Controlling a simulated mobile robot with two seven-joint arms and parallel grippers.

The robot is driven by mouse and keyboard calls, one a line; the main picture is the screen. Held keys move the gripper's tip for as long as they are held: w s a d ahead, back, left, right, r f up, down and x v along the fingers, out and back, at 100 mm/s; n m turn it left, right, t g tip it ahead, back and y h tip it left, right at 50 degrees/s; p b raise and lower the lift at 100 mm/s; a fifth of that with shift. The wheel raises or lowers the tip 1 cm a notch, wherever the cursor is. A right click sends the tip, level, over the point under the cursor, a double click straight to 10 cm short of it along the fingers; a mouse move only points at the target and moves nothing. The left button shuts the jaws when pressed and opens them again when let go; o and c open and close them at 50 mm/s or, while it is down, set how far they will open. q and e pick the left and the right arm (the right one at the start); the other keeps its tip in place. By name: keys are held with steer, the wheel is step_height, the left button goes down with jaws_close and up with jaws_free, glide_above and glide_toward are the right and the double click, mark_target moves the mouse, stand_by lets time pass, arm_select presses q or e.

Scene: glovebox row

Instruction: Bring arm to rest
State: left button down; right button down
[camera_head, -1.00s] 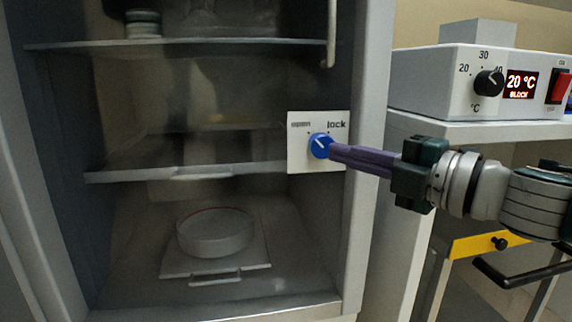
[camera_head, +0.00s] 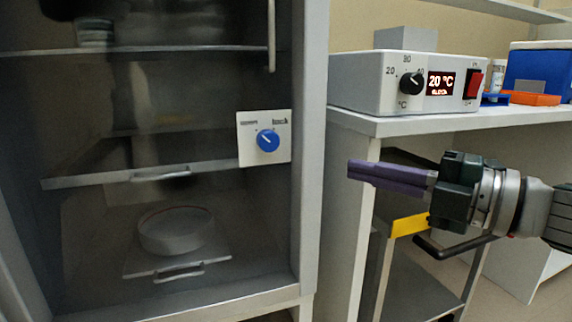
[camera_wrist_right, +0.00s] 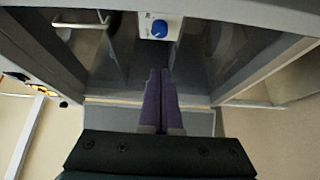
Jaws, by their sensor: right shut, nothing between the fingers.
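My right gripper (camera_head: 352,172) is shut and empty, its purple fingers together and pointing left. It hangs in front of the side of the cabinet, to the right of and a little below the blue knob (camera_head: 267,140), clear of it. In the right wrist view, the shut fingers (camera_wrist_right: 160,75) point toward the cabinet, and the blue knob (camera_wrist_right: 159,29) shows beyond the fingertips with a gap between. The knob sits on a white plate (camera_head: 249,152) with "lock" printed at upper right. My left gripper is in no view.
The cabinet (camera_head: 311,200) has a glass front with a round dish (camera_head: 172,236) inside. A heater unit with a 20 °C display (camera_head: 440,84) stands on the white bench (camera_head: 450,122). A cart with a yellow panel (camera_head: 408,225) is below and behind my right arm.

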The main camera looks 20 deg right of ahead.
step_height(320, 180, up, 9)
steer(key=s+m+t+h+p, duration=0.1)
steer(key=m+h+p, duration=0.5)
steer(key=m+p, duration=0.5)
steer(key=s+a+r+m+g+h+p, duration=0.1)
steer(key=s+a+r+m+g+p, duration=0.1)
steer(key=s+r+m+g+p, duration=0.45)
steer(key=s+a+r+m+g+h+p, duration=0.15)
steer(key=s+r+p, duration=0.25)
steer(key=s+p, duration=0.7)
steer(key=s+a+r+m+g+h+p, duration=0.1)
steer(key=s+a+r+m+g+p, duration=0.3)
steer(key=s+p, duration=0.5)
step_height(320, 180, up, 35)
steer(key=w+d+p, duration=0.1)
steer(key=w+p, duration=0.1)
steer(key=p, duration=3.4)
steer(key=shift+n+g, duration=0.3)
